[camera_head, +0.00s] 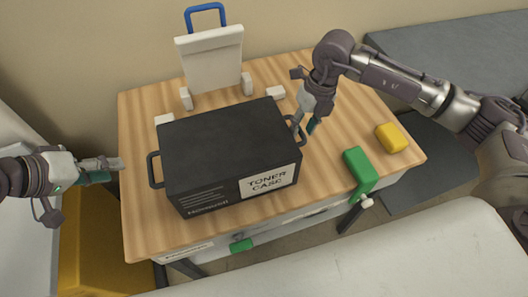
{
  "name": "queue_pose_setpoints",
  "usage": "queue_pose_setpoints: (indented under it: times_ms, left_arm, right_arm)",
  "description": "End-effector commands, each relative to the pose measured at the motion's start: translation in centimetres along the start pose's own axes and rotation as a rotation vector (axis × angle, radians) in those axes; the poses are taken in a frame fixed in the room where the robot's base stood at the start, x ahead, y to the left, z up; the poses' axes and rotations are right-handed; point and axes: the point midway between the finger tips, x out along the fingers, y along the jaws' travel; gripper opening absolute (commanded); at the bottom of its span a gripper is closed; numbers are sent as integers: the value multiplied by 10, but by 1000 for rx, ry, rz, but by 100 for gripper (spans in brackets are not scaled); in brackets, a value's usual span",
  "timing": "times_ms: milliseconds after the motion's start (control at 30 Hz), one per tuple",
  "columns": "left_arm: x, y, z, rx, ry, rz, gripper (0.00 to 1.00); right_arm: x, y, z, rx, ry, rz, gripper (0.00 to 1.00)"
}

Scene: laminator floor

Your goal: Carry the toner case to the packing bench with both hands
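The black toner case (228,142) sits upright on the wooden bench top, with a white "TONER CASE" label on its front. It has a dark loop handle on each end: the left handle (151,170) and the right handle (303,132). My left gripper (116,169) is left of the left handle, apart from it, with its fingers spread and empty. My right gripper (305,129) points down at the right handle, with its fingers apart. Whether it touches the handle is unclear.
Behind the case stands a white panel (212,60) with a blue handle, among small white blocks. A yellow block (391,138) and a green piece (359,170) lie on the bench (340,180) at right. A yellow bin (90,250) is at lower left; a pale surface (400,260) lies in front.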

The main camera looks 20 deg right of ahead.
Motion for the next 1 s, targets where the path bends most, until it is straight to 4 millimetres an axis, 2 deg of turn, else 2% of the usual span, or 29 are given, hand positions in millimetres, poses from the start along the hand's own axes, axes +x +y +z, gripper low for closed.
queue_pose_setpoints:
  times_ms: [200,433,600,1000]
  left_arm:
    - [0,0,0,0,0,0,38]
    - [0,0,0,0,1,0,38]
    - [0,0,0,0,1,0,38]
    - [0,0,0,0,1,0,38]
  right_arm:
    - [-49,0,1,0,-5,-1,38]
    - [-86,0,0,-1,-3,-1,38]
    - [-97,0,0,-1,-1,0,38]
    - [-98,0,0,-1,0,0,38]
